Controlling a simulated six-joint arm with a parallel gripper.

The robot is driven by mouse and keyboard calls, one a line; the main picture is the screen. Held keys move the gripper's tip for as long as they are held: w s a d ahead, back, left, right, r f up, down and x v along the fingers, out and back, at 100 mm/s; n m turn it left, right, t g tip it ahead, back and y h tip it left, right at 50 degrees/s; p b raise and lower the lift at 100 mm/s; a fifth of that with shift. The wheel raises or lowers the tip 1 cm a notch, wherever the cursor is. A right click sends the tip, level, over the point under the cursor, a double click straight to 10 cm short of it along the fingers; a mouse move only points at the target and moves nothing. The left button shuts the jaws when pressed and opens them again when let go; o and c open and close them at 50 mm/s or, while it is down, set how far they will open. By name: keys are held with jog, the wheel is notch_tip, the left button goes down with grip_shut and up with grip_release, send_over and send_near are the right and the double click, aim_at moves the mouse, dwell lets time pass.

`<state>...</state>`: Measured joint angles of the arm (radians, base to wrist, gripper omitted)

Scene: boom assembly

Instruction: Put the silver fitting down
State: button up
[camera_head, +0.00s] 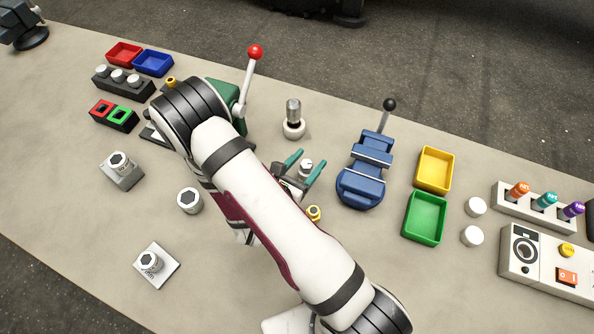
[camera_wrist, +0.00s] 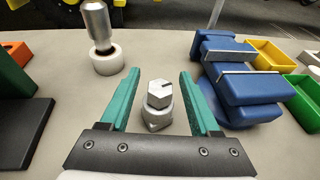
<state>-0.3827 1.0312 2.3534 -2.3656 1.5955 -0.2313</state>
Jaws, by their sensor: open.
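The silver fitting (camera_wrist: 158,105) stands upright on the table, with a hex top above a wider round base. In the wrist view it sits between the two green fingers of my gripper (camera_wrist: 158,100), with a gap on each side. My gripper is open and touches nothing visible. In the head view the silver fitting (camera_head: 305,170) shows between the green fingertips of my gripper (camera_head: 304,168). Its lower part is partly hidden there by my gripper.
A white round holder with a metal cylinder (camera_head: 293,112) stands behind the fitting. A blue vise (camera_head: 362,180) is to the right, with yellow (camera_head: 434,170) and green (camera_head: 440,220) bins beyond. A small yellow part (camera_head: 313,213) lies near my gripper. Other fittings stand at left.

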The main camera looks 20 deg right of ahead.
jog(key=v, duration=0.9)
jog(key=s+d+r+m+g+h, duration=0.1)
jog(key=s+d+r+m+g, duration=0.6)
jog(key=m, duration=0.4)
jog(key=s+a+r+m+g+y, duration=0.2)
jog(key=s+r+m+g+y, duration=0.2)
jog(key=s+m+g+y, duration=0.5)
jog(key=a+r+m+t+y, duration=0.4)
jog(key=a+m+t, duration=0.3)
jog(key=a+m, duration=0.3)
jog(key=shift+s+m+y, duration=0.25)
jog(key=shift+m+y, duration=0.25)
jog(key=shift+y, duration=0.2)
